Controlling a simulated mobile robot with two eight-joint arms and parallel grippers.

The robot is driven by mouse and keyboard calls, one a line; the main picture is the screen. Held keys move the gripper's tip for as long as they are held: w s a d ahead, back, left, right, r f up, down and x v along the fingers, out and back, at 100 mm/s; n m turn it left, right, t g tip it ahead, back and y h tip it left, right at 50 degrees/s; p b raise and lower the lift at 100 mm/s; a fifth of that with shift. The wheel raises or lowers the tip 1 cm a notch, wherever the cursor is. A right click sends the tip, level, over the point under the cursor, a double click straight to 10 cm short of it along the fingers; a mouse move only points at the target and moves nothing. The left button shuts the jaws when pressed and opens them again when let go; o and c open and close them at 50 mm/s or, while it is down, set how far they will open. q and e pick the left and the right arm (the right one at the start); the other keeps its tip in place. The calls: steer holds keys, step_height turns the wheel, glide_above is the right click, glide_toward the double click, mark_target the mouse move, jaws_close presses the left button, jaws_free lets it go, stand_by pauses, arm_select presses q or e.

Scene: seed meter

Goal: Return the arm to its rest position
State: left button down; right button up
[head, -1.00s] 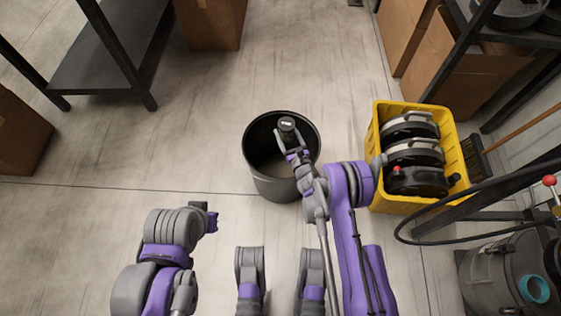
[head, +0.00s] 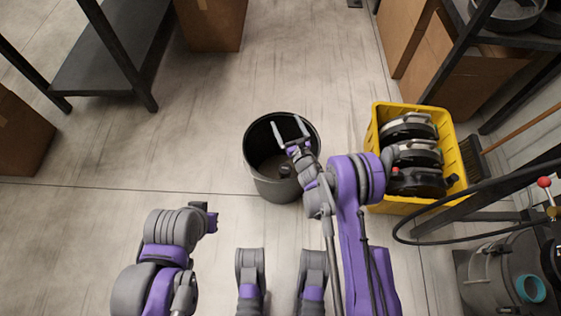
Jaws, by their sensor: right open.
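My right gripper (head: 289,132) is open and empty, its two fingers spread over the far part of a black round bin (head: 254,172) in the head view. My right arm (head: 349,205) reaches up to it from the lower right. A small dark object (head: 285,171) lies inside the bin, near its near wall. My left arm (head: 172,250) is folded at the lower left. The left gripper's fingers cannot be made out at its end.
A yellow crate (head: 375,146) holding several dark round parts stands right of the bin. A black hose (head: 420,241) and a grey machine (head: 497,280) are at the lower right. Shelves and cardboard boxes (head: 212,24) line the back. The floor left of the bin is clear.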

step_height(320, 180, up, 4)
steer(key=shift+f+p, duration=0.25)
steer(key=shift+p, duration=0.1)
